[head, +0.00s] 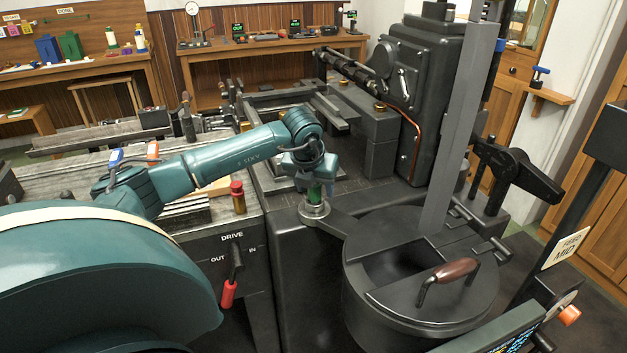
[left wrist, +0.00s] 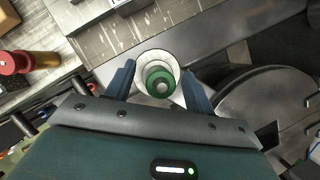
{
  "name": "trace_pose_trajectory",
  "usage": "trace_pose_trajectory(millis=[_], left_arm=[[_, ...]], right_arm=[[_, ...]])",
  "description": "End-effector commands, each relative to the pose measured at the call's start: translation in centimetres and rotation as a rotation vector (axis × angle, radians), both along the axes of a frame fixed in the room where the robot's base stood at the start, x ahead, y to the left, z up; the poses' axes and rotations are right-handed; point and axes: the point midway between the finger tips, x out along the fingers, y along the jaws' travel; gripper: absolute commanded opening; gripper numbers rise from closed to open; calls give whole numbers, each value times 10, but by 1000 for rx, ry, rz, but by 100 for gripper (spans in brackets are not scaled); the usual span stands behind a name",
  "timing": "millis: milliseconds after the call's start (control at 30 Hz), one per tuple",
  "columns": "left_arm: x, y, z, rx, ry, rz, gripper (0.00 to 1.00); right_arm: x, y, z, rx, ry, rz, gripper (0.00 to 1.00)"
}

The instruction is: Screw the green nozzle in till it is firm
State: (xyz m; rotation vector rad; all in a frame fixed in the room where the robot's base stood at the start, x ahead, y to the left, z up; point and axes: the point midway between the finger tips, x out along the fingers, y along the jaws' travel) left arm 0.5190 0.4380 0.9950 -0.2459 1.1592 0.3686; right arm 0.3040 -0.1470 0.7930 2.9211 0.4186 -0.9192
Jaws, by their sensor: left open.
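The green nozzle (head: 315,190) stands upright in a round pale metal socket (head: 314,211) on a bracket beside the dark round pot. In the left wrist view the green nozzle (left wrist: 160,82) shows end-on, inside the pale ring of the socket (left wrist: 142,62). My left gripper (head: 311,178) is directly above and around the nozzle, pointing down. In the left wrist view its two blue fingers (left wrist: 160,88) stand apart, one on each side of the nozzle, with gaps between. How deep the nozzle sits in the socket cannot be seen. My right gripper is not in view.
A red-topped brass nozzle (head: 238,197) stands on the bench left of the socket. A red-handled drive lever (head: 229,292) is below left. A grey upright post (head: 455,130) rises behind the pot.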

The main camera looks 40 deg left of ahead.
Motion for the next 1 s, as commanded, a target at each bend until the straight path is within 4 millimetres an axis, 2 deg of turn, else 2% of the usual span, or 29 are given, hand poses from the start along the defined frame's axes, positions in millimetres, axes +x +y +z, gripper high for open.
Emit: trace_pose_trajectory(millis=[167, 767, 800, 1000], left_arm=[[0, 0, 0, 0, 1, 0, 53], [0, 0, 0, 0, 1, 0, 5], [0, 0, 0, 0, 1, 0, 25], [0, 0, 0, 0, 1, 0, 8]], right_arm=[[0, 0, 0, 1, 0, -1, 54], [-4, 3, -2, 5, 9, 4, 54], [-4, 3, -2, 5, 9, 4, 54], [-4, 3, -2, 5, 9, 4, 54]])
